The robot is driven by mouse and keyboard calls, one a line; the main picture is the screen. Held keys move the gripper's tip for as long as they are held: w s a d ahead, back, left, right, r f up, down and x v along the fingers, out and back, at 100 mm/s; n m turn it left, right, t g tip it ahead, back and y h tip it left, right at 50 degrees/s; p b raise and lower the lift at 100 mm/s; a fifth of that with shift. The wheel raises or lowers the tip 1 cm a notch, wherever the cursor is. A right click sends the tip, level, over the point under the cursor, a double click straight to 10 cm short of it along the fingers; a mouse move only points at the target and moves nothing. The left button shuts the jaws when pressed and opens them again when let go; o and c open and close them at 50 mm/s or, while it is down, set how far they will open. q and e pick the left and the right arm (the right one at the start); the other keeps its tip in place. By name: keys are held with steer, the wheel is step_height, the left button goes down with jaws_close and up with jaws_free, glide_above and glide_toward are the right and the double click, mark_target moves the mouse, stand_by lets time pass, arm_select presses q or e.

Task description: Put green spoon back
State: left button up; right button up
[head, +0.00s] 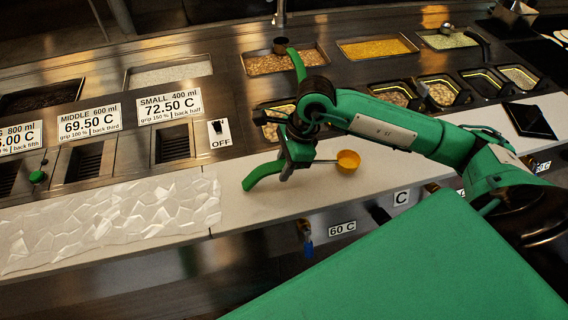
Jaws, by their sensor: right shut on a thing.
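A spoon with a curved green handle (263,175), a thin metal shaft and a yellow bowl (348,160) is over the pale counter. My right gripper (287,167) is shut on it between handle and bowl, pointing down; the grip itself is partly hidden by the gripper. The bowl is to the right of the gripper, the handle end to the left. I cannot tell whether the spoon touches the counter. Another spoon with a dark bowl (281,45) and a green handle (297,64) is at the back, by a tray of grainy food (286,71). My left gripper is not in view.
A tray of yellow food (377,39) and a tray of pale green food (446,31) with a dark-handled spoon (478,43) line the back. Smaller bins (438,82) sit before them. A clear, bumpy sheet (110,223) covers the left counter. A dark tablet (530,120) lies at right.

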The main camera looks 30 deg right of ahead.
steer(key=o, duration=1)
steer(key=shift+c, duration=0.2)
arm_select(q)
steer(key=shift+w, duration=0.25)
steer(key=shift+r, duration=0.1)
arm_select(e)
steer(key=shift+r+p, duration=0.25)
steer(key=shift+p, duration=0.15)
steer(key=b+v, duration=0.1)
steer(key=v, duration=0.5)
steer(key=b+v, duration=0.1)
steer(key=v, duration=0.3)
steer(key=shift+r, duration=0.25)
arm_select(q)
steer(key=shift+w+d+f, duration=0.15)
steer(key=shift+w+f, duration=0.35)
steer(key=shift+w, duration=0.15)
arm_select(e)
steer(key=shift+s+d+r, duration=0.1)
steer(key=shift+d+r, duration=0.15)
steer(key=shift+r, duration=0.4)
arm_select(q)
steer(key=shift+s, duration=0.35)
